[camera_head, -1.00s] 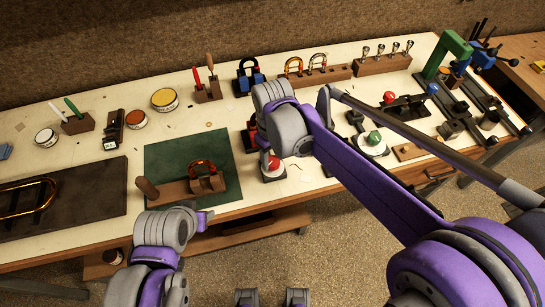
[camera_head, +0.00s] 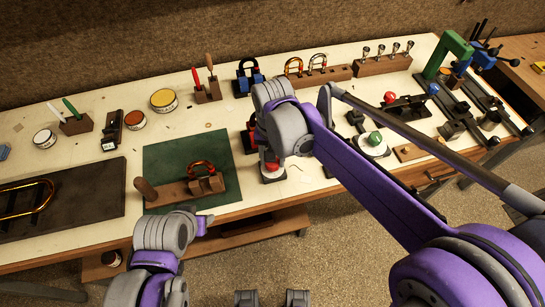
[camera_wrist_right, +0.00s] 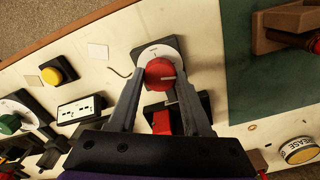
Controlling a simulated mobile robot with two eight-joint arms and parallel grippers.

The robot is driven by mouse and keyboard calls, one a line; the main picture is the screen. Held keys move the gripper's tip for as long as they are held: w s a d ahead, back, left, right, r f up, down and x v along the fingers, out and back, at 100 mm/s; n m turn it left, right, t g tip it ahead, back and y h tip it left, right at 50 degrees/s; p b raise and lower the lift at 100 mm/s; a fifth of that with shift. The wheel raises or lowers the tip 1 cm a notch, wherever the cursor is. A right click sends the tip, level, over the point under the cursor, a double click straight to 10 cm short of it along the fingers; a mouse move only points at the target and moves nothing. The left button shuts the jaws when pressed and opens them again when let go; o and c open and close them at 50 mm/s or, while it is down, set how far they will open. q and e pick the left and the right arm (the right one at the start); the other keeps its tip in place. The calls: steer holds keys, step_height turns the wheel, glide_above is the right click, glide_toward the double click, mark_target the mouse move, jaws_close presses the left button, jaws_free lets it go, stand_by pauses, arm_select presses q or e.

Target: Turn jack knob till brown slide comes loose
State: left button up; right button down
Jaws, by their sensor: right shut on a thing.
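The red jack knob (camera_wrist_right: 160,73) sits on a round white dial (camera_wrist_right: 150,50) in the right wrist view; it also shows in the head view (camera_head: 271,165). My right gripper (camera_wrist_right: 161,80) is shut on it, one finger on each side. A red block (camera_wrist_right: 162,122) on a black base lies just behind the knob, partly between the fingers. A copper-brown slide (camera_head: 201,166) stands in a wooden block on the green mat (camera_head: 160,152); I cannot tell whether another slide hides behind my right arm. My left gripper (camera_head: 203,223) is near the front table edge, its fingers hidden.
A green knob (camera_head: 375,138) on a white dial stands to the right. Jars, tool blocks and more slides line the back. A yellow button (camera_wrist_right: 52,75) is beside the knob in the wrist view.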

steer(key=shift+m, duration=0.6)
steer(key=shift+c, duration=1.7)
jaws_free()
step_height(320, 180, up, 11)
steer(key=shift+p, duration=0.35)
steer(key=s+d+f+n+t, duration=0.3)
steer(key=s+d+f+t, duration=0.2)
steer(key=s+d+f, duration=0.8)
steer(key=s+d, duration=0.2)
steer(key=d, duration=0.2)
steer(key=shift+d, duration=0.2)
